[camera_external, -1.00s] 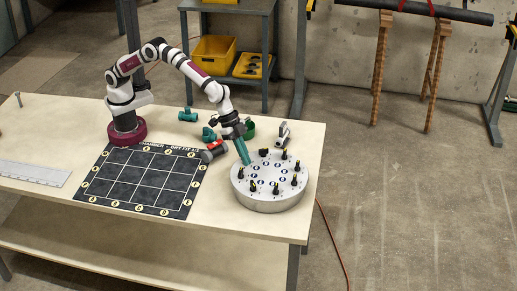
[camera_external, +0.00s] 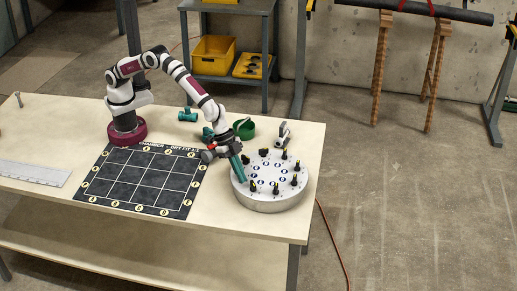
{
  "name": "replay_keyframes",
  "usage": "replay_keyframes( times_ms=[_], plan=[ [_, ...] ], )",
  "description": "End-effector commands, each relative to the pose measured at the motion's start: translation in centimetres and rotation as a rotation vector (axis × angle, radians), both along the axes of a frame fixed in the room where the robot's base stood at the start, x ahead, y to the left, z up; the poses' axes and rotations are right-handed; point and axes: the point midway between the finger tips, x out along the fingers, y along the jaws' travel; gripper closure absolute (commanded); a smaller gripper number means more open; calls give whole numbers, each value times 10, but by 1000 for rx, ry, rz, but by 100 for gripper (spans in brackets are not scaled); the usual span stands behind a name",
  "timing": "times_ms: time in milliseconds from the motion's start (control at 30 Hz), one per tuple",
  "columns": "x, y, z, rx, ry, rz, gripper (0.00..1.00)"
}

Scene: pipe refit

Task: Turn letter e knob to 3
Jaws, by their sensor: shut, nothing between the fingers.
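A round white knob panel (camera_external: 270,204) stands on the right end of the table. Several black knobs with yellow marks stand in a ring on its top, around small blue letter discs. The letters and dial numbers are too small to read, so I cannot tell which knob is e. My gripper (camera_external: 240,174) has teal fingers, is shut and empty, and points down at the left rim of the panel. A knob (camera_external: 252,187) stands just below and right of the fingertips. I cannot tell whether the fingers touch anything.
A dark gridded mat (camera_external: 145,180) lies left of the panel. A green cup (camera_external: 244,128), teal pipe fittings (camera_external: 187,114) and a small grey-white device (camera_external: 283,133) are behind it. A metal ruler (camera_external: 33,173) lies at the far left. The table's right edge is close to the panel.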

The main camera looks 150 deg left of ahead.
Motion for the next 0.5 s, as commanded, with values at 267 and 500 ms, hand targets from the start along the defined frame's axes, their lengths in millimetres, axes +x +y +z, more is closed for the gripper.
replay_keyframes(
  times_ms=[267,500],
  plan=[
    [1,1,0,0,0,0,100],
    [4,2,0,0,-1,0,100]
  ],
)
